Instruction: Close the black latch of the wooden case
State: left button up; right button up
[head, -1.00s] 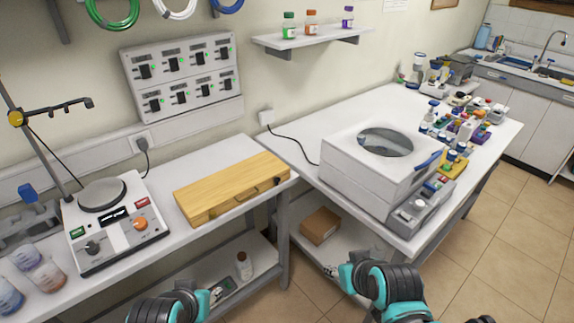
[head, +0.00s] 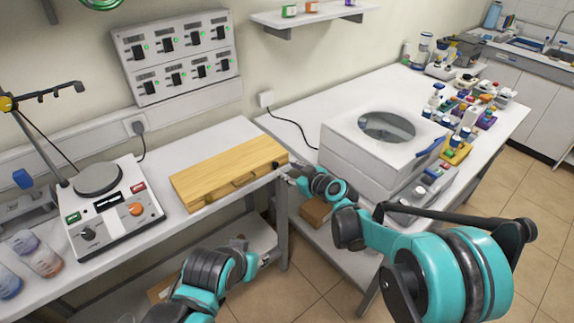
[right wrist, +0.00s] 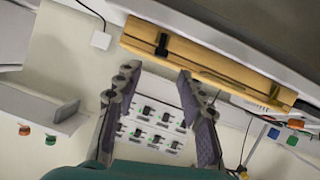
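The wooden case (head: 222,168) lies flat with its lid down on the left bench, near the bench's right end. Its black latch (head: 276,164) is at the right end of the front edge; how far it is closed is too small to tell. In the right wrist view the case (right wrist: 215,66) shows tilted, with the black latch (right wrist: 162,44) just beyond the fingertips. My right gripper (right wrist: 157,72) is open and empty, close to the latch but apart from it. My left gripper (head: 268,257) is low in front of the bench; its fingers are too small to read.
A large white machine (head: 372,150) stands on the right bench. A small brown box (head: 316,212) is on the shelf below.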

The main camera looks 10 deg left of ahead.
aim_at(276, 164)
jog(key=b+x, duration=0.2)
jog(key=x, duration=0.4)
jog(key=shift+w+a+f, duration=0.1)
jog(key=shift+w+f, duration=0.05)
jog(key=shift+f, duration=0.05)
jog(key=shift+w+a+f, duration=0.1)
jog(key=shift+w+a, duration=0.2)
jog(key=shift+a, duration=0.05)
grip_shut()
